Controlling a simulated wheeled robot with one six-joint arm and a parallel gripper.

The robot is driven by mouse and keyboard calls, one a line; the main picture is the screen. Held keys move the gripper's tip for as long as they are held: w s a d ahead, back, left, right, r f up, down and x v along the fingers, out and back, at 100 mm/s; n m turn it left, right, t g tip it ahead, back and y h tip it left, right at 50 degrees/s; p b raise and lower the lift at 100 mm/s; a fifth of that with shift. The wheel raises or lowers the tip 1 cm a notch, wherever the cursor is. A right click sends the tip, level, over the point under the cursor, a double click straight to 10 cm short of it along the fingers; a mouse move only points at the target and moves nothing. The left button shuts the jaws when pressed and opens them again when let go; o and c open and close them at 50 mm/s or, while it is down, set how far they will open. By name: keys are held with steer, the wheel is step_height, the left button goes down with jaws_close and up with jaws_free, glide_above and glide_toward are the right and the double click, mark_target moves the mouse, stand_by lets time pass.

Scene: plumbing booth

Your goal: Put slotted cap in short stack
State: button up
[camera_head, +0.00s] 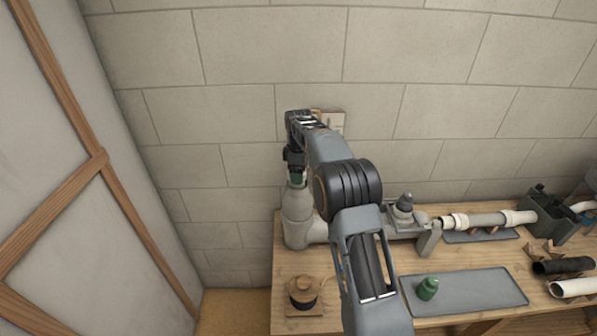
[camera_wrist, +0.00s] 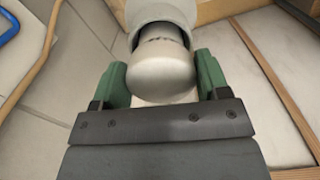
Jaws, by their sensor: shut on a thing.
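My gripper (camera_head: 297,178) points down at the top of the grey upright pipe stack (camera_head: 299,205) at the bench's left end. In the wrist view, its green finger pads (camera_wrist: 162,82) stand on either side of a rounded pale grey piece (camera_wrist: 165,75) and grip it. This piece seems to be the slotted cap; dark marks show near its far edge. A wider pale ring (camera_wrist: 160,12), likely the stack's mouth, lies around or just beyond its far end. I cannot tell how deep the piece sits. In the head view my gripper hides it.
A wooden-topped round piece (camera_head: 303,290) stands at the bench's front left. A grey tray (camera_head: 480,292) holds a green bottle-like thing (camera_head: 428,288). A pale pipe (camera_head: 485,220) and a dark vise (camera_head: 548,215) are at the right. The block wall is close behind.

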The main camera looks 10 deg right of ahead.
steer(key=o, duration=1.1)
steer(key=shift+c, duration=0.2)
step_height(320, 180, up, 14)
steer(key=p, duration=0.1)
steer(key=shift+p, duration=0.35)
steer(key=shift+f, duration=0.1)
